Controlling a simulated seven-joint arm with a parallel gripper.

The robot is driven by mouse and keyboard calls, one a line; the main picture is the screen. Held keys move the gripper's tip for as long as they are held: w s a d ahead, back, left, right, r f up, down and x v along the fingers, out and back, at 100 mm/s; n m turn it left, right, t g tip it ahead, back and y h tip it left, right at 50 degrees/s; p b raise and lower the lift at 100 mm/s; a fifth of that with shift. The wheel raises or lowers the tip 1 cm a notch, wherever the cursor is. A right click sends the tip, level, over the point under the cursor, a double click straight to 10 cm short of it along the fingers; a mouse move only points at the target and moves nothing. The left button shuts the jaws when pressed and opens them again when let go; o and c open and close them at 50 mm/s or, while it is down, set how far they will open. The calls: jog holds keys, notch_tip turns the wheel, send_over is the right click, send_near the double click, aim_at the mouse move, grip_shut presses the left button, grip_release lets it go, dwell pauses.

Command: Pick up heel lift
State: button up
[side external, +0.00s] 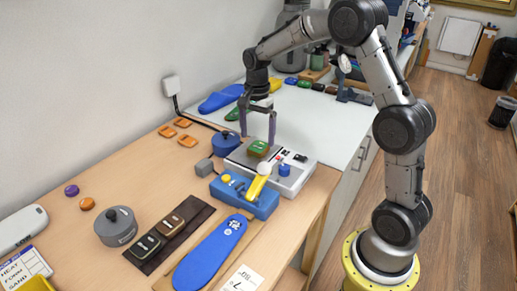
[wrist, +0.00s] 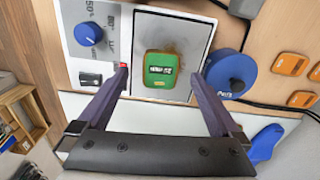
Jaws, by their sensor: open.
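A small green block (side external: 258,148) with a dark label lies on the flat plate of a white and grey device (side external: 300,176). I cannot read whether its label says heel lift. In the wrist view the green block (wrist: 160,85) lies between and beyond my fingertips, on the grey plate (wrist: 185,22). My gripper (side external: 257,138) is open and points down above the block, with nothing in it; its two fingers also show in the wrist view (wrist: 163,72). A brown block (side external: 169,225) and a dark green block (side external: 146,244) lie on a dark mat (side external: 193,231).
A blue round pot (side external: 226,144) stands close beside the device, also in the wrist view (wrist: 230,72). A blue tool with a yellow handle (side external: 243,196) sits in front. Orange pieces (side external: 187,141), a grey pot (side external: 115,226) and a blue insole (side external: 209,254) lie around.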

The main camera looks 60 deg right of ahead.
aim_at(257, 147)
notch_tip(257, 147, down, 4)
jog(key=shift+w+d+f, duration=0.1)
jog(key=shift+d, duration=0.05)
jog(key=shift+c, duration=0.3)
jog(key=c, duration=1.3)
jog(key=shift+c, duration=0.2)
